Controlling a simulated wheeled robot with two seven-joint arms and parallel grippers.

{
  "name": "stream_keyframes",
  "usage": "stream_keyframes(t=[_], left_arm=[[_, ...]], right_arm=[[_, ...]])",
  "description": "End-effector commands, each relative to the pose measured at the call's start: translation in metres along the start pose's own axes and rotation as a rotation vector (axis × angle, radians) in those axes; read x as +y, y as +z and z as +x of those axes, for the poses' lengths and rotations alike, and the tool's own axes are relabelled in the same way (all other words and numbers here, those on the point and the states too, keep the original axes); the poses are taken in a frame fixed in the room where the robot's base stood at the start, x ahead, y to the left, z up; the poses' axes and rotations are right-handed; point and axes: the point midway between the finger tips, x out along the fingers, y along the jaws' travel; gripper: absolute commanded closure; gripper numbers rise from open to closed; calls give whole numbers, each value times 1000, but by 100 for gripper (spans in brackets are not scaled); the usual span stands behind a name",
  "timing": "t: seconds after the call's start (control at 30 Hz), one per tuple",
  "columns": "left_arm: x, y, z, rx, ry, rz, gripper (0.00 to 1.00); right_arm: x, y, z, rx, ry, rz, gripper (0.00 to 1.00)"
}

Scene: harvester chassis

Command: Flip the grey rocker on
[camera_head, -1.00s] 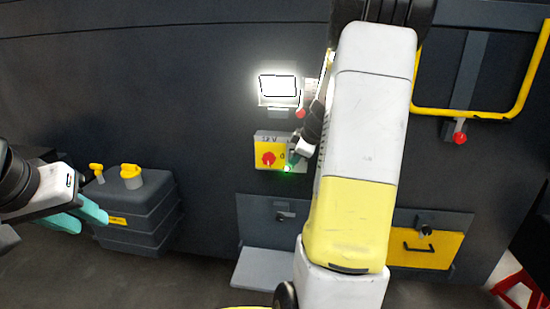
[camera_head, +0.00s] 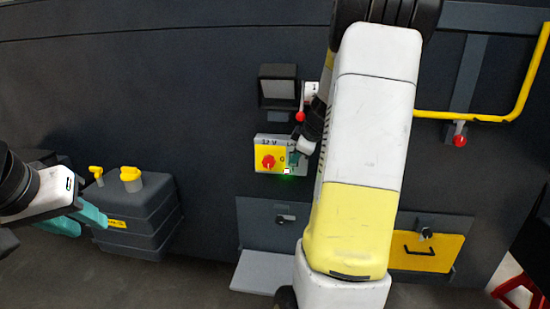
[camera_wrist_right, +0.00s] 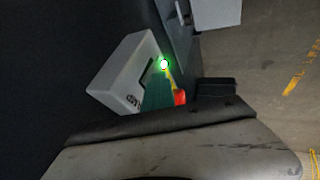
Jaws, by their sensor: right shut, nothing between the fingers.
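The pale switch box (camera_head: 262,138) on the dark wall has a yellow plate with a red rotary knob (camera_head: 268,161) and a "12 V" mark. A green light (camera_head: 287,171) glows at its lower right. My right gripper (camera_head: 293,158) is shut and empty at the right part of the box, covering that area. In the right wrist view its teal fingertips (camera_wrist_right: 160,92) are at the box face, close to the green light. I cannot make out the grey rocker clearly behind them. My left gripper (camera_head: 80,220) is open and empty at the far left, away from the box.
A dark lamp (camera_head: 278,88) sits above the box, with a red-tipped lever (camera_head: 300,116) beside it. A grey tank (camera_head: 138,210) with yellow caps stands left.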

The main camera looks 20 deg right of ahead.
Motion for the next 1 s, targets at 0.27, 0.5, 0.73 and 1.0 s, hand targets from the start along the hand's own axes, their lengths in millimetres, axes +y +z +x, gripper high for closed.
stream_keyframes(t=[0.27, 0.5, 0.73, 1.0], left_arm=[[0, 0, 0, 0, 0, 0, 67], [0, 0, 0, 0, 0, 0, 67], [0, 0, 0, 0, 0, 0, 67], [0, 0, 0, 0, 0, 0, 67]], right_arm=[[-17, 18, -29, -2, 2, 5, 100], [-49, 49, -60, -1, 1, 4, 100], [-67, 66, -76, 0, -1, 2, 100], [-71, 70, -80, 0, -1, 0, 100]])
